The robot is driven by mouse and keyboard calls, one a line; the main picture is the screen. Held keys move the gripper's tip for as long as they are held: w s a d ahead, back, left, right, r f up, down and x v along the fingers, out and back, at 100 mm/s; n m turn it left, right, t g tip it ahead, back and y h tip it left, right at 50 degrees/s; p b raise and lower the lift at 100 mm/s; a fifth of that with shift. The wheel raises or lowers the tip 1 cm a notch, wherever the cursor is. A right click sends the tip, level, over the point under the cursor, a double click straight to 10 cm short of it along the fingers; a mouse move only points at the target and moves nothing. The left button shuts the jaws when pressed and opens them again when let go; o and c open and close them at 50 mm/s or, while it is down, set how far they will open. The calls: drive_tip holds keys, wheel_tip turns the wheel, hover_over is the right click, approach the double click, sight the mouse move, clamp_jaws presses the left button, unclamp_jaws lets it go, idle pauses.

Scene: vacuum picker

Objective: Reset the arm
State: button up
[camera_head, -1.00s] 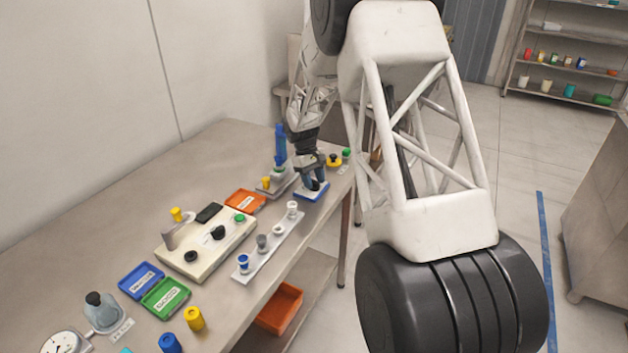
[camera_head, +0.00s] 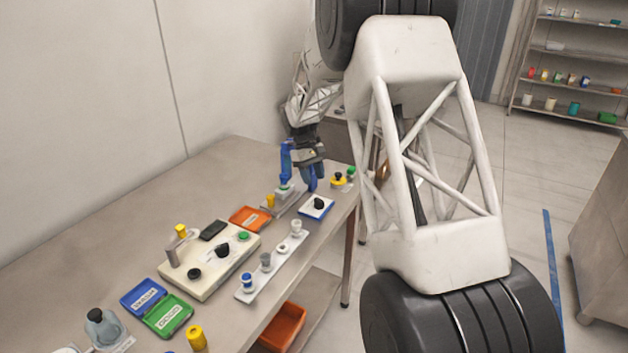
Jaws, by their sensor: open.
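My gripper (camera_head: 300,176) is at the far end of the workbench (camera_head: 70,250), pointing down, with its blue fingers apart and nothing seen between them. A small white tray with a blue edge (camera_head: 307,211) lies just in front of it. A black knobbed part (camera_head: 319,203) sits on that tray, clear of the fingers. A grey fixture (camera_head: 287,199) with a yellow piece (camera_head: 270,201) stands beside the gripper on the left. The gripper overlaps the fixture in the picture; I cannot tell whether they touch.
A cream control box (camera_head: 210,262), a white rack of cups (camera_head: 275,267), an orange tray (camera_head: 249,218), and blue (camera_head: 143,297) and green (camera_head: 168,315) trays cover the bench. Yellow (camera_head: 338,180) and green (camera_head: 350,172) buttons stand right of the gripper. An orange bin (camera_head: 283,327) sits below.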

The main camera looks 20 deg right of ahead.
idle(0.3)
drive_tip(key=s+a+r+m+t, duration=0.1)
drive_tip(key=s+a+r+t, duration=0.1)
drive_tip(key=s+r, duration=0.8)
drive_tip(key=s+a+r+m+t, duration=0.15)
drive_tip(key=s+r, duration=0.55)
drive_tip(key=s, duration=0.8)
drive_tip(key=s+a+f+m+t+y, duration=0.1)
drive_tip(key=s+a+m+t, duration=0.1)
drive_tip(key=s, duration=2.5)
drive_tip(key=shift+a+f+t, duration=0.2)
drive_tip(key=shift+a+t, duration=0.25)
drive_tip(key=shift+t, duration=0.2)
